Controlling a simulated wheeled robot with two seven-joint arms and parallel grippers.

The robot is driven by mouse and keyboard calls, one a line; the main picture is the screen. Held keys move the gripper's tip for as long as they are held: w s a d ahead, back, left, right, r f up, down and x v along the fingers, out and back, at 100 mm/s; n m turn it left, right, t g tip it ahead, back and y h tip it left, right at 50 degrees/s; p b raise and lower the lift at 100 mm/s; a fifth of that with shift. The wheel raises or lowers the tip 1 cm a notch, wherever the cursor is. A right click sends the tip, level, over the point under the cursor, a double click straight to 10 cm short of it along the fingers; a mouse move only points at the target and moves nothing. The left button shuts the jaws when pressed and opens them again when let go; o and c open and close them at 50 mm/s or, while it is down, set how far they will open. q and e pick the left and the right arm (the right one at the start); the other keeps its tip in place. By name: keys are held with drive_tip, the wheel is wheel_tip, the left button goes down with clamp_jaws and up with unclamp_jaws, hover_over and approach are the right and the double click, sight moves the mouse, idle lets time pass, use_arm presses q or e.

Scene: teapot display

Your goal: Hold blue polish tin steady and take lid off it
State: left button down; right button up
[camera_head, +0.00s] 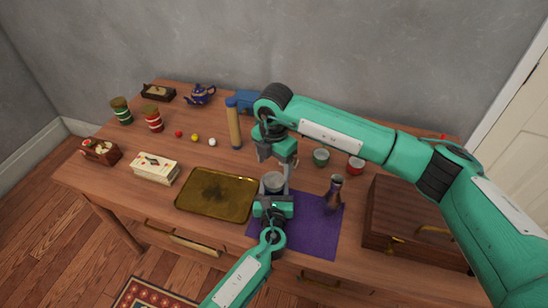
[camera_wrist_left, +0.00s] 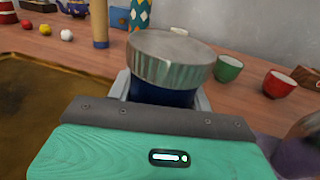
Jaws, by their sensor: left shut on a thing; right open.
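The polish tin (camera_wrist_left: 160,95) has a dark blue body, and its silver lid (camera_wrist_left: 170,58) sits on top of it in the left wrist view. In the head view the lid (camera_head: 272,180) shows as a grey disc at the purple cloth's upper left corner. My left gripper (camera_head: 273,194) is shut on the tin's body, which is mostly hidden by the gripper. My right gripper (camera_head: 280,162) is open and empty, pointing down above and slightly beyond the tin, apart from the lid.
A brass tray (camera_head: 217,193) lies left of the tin. The purple cloth (camera_head: 312,225) holds a dark vase (camera_head: 334,194). Green (camera_head: 321,158) and red (camera_head: 355,165) cups stand right. A wooden chest (camera_head: 415,220) fills the right side. A tall tan cylinder (camera_head: 235,125) stands behind.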

sight(274, 179)
wheel_tip(274, 179, down, 6)
drive_tip(key=shift+r, duration=0.1)
drive_tip(key=shift+c, duration=0.2)
